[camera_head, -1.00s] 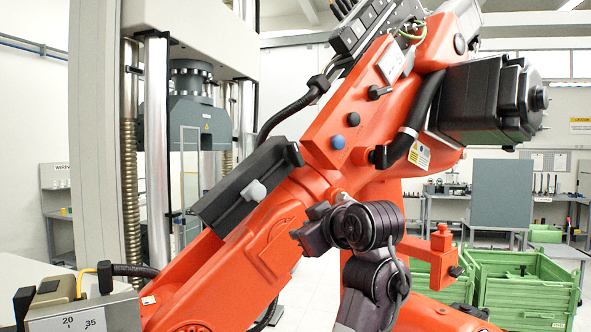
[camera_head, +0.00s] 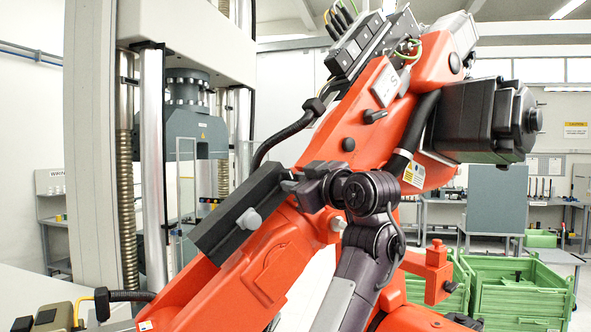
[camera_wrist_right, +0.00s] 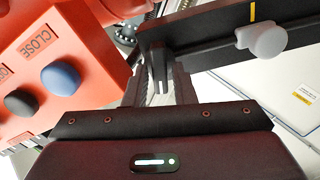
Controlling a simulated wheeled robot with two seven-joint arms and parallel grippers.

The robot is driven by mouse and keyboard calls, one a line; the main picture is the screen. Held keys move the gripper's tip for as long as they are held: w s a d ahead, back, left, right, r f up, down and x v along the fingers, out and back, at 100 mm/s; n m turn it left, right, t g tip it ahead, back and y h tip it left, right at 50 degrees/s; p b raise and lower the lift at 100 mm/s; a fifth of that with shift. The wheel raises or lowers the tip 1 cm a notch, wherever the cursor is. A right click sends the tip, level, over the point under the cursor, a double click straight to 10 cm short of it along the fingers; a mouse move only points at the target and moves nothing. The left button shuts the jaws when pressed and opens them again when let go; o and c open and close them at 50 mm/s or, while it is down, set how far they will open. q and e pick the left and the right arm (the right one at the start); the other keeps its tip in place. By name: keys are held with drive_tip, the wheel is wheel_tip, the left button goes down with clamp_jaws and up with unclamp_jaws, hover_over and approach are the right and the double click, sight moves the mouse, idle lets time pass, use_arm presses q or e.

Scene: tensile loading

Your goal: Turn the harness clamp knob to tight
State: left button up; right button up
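The pale grey knob (camera_head: 249,220) sits on the side of a long black clamp bar (camera_head: 238,212) on the orange robot arm. In the right wrist view the knob (camera_wrist_right: 265,40) is at the upper right, with a yellow mark above it. My right gripper (camera_head: 290,183) is in front of the orange arm, above and right of the knob and apart from it. My left gripper is not in view.
A blue button (camera_wrist_right: 60,78) marked CLOSE and a black button (camera_wrist_right: 21,102) are left of my right gripper in the wrist view. The orange arm (camera_head: 370,130) fills the middle. Green crates (camera_head: 520,290) stand right; a testing machine (camera_head: 190,130) stands left.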

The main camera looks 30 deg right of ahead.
drive_tip(key=shift+w, duration=0.4)
drive_tip(key=shift+c, duration=0.4)
clamp_jaws()
drive_tip(key=shift+f, duration=0.1)
